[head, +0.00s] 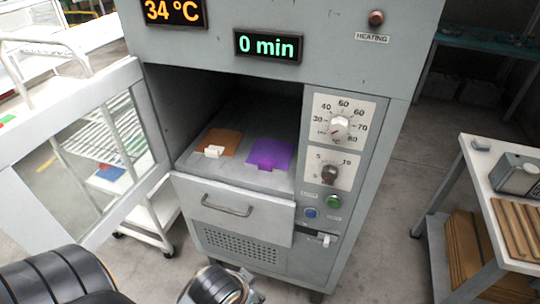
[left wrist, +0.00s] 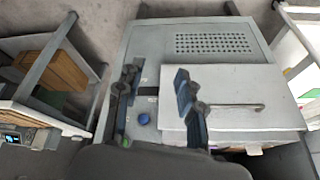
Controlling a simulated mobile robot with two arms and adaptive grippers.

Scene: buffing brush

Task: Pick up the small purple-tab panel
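The purple panel (head: 270,152) lies flat on the shelf inside the open chamber, with a small purple tab at its front edge. A brown panel (head: 222,141) with a white tab (head: 214,152) lies to its left. In the left wrist view my left gripper (left wrist: 158,72) has its two fingers spread apart with nothing between them. It faces the oven's front, near the drawer and the blue button, and is apart from the panels. The panels are not clearly visible in that view. My right gripper is in neither view.
The grey oven (head: 345,70) has its glazed door (head: 85,150) swung open to the left. A drawer front with a handle (head: 227,205) is below the chamber. A cart (head: 462,185) with a metal box and brown strips stands at right. Floor between is clear.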

